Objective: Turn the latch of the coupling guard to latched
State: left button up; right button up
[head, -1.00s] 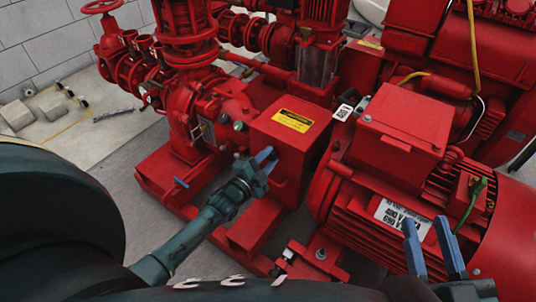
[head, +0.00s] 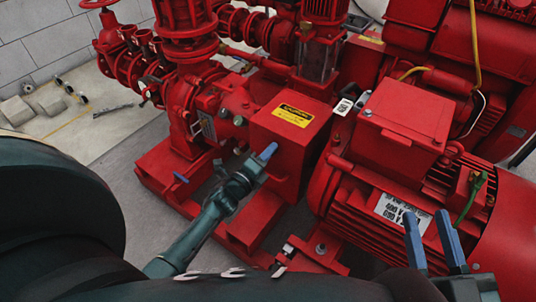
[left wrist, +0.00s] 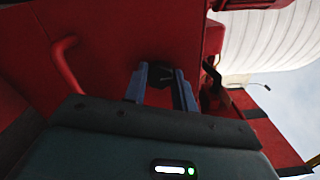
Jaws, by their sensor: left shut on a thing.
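The coupling guard (head: 262,130) is a red box with a yellow label on its top, in the middle of the head view. My left gripper (head: 266,153) is at the guard's left face. In the left wrist view, its two blue fingers (left wrist: 161,88) are on either side of a small dark piece, the latch (left wrist: 158,74), which stands against the red panel of the guard (left wrist: 110,40). The gripper is shut on it. In the head view the latch is hidden by the fingers, so its angle cannot be told. My right gripper (head: 432,242) is open and empty, in front of the motor.
The red motor (head: 390,205) stands right of the guard, with a red box on top. The red pump and pipes (head: 190,90) rise behind and left. Grey floor (head: 110,135) is open at the left.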

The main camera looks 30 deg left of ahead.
pick_arm(q)
jog(key=shift+m, duration=0.4)
pick_arm(e)
jog(key=shift+r+y, duration=0.3)
jog(key=shift+r, duration=0.05)
jog(key=shift+f, duration=0.15)
pick_arm(q)
jog(key=o, duration=1)
pick_arm(e)
jog(key=shift+w, duration=0.1)
pick_arm(q)
jog(key=shift+s, duration=0.1)
jog(key=s+a+p, duration=0.1)
jog(key=s+p, duration=0.2)
jog(key=s, duration=0.9)
jog(key=shift+s+a, duration=0.4)
pick_arm(e)
jog(key=shift+d+f+n+h, duration=0.3)
jog(key=shift+h, duration=0.3)
